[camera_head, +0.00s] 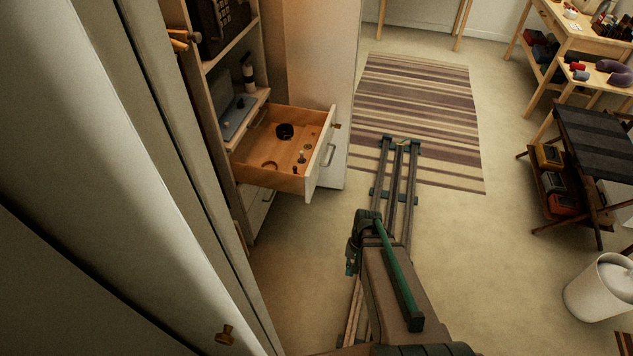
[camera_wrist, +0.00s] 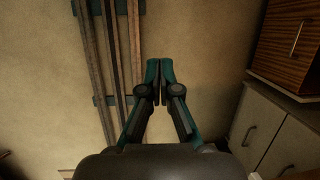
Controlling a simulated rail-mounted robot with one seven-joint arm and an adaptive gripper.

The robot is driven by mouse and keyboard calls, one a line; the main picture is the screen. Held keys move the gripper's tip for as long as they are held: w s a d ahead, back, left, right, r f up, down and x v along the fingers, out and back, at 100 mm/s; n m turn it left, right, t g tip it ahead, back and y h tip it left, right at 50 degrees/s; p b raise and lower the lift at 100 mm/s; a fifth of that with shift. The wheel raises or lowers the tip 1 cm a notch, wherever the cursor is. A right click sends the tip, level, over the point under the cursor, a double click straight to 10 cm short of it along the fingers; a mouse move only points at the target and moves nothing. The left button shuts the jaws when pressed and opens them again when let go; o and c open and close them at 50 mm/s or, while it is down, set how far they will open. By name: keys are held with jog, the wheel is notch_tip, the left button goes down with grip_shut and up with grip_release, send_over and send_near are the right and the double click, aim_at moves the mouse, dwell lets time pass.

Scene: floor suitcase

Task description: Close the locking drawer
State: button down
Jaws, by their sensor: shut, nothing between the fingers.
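The drawer (camera_head: 319,160) stands pulled out of the tall cabinet at the left in the head view. It has a white front with a metal handle (camera_head: 327,155), a brass-coloured knob at its far top edge and a wooden inside. A dark round object (camera_head: 285,131) and a few small items lie in it. My arm reaches up from the lower right, and its end is to the right of and nearer than the drawer front, apart from it. In the wrist view my gripper (camera_wrist: 160,68) is shut and empty, with its fingertips together above bare floor.
Shelves (camera_head: 225,55) and a tall white panel flank the drawer. A striped rug (camera_head: 420,105) lies beyond it. A white bin (camera_head: 597,287) and a dark rack stand at the right. In the wrist view, a striped wooden front (camera_wrist: 285,50) and beige doors (camera_wrist: 262,125) stand at the right.

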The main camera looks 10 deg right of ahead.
jog(key=w+d+r+m+t+y+b, duration=0.25)
jog(key=w+r+m, duration=0.35)
jog(key=w+r, duration=0.45)
jog(key=w+d+r+m+t+y+b, duration=0.1)
jog(key=w+d+r+m+t+b, duration=0.2)
jog(key=w+r+m, duration=0.75)
jog(key=m+y+p, duration=0.2)
send_near(309, 179)
notch_tip(309, 179, down, 5)
jog(key=a, duration=0.2)
jog(key=shift+w+a+t, duration=0.35)
jog(key=shift+w+a, duration=0.35)
jog(key=shift+a, duration=0.25)
jog(key=shift+w, duration=0.1)
